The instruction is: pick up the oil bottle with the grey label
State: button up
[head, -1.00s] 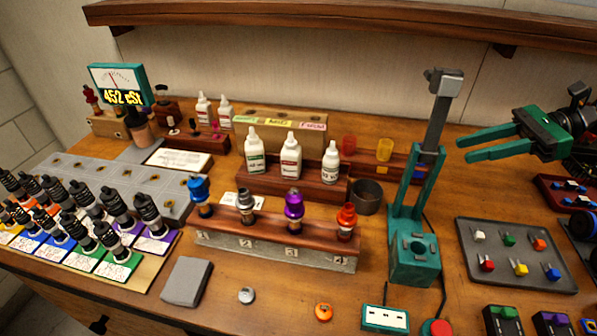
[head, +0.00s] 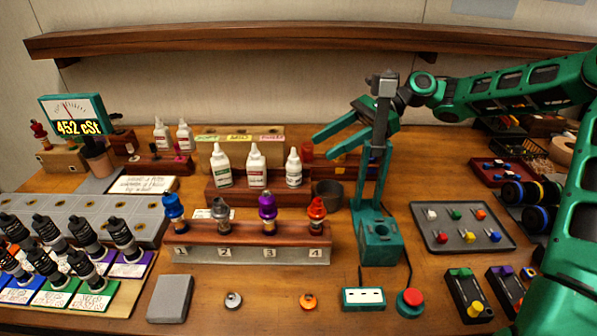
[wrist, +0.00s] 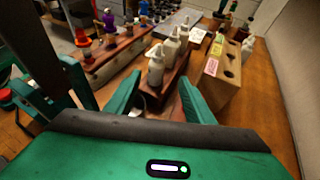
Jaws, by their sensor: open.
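Three white dropper bottles stand upright in a dark red wooden rack (head: 262,193). The right bottle (head: 293,168) has a label that looks grey. The middle bottle (head: 257,167) has a reddish label and the left bottle (head: 221,167) a green one. My gripper (head: 322,148) is open and empty, above and to the right of the right bottle, its fingers pointing left. In the wrist view the row of bottles shows ahead between the green fingers (wrist: 160,84); the nearest bottle (wrist: 156,68) appears to be the grey-labelled one. Its label is not readable there.
A teal stand (head: 378,235) with a tall post rises close to my gripper. A grey cup (head: 328,194) sits right of the rack. A numbered holder (head: 247,254) with coloured-top shocks is in front. A wooden box (head: 268,134) with pastel labels stands behind. A shelf (head: 200,42) hangs above.

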aim_at(294, 169)
jog(key=shift+x, duration=2.7)
jog(key=shift+s+d+f+x, duration=0.1)
jog(key=shift+x, duration=0.8)
jog(key=shift+s+d+f+x, duration=0.1)
jog(key=shift+x, duration=0.75)
jog(key=shift+s+f+x, duration=0.1)
jog(key=shift+x, duration=0.8)
jog(key=c, duration=1.2)
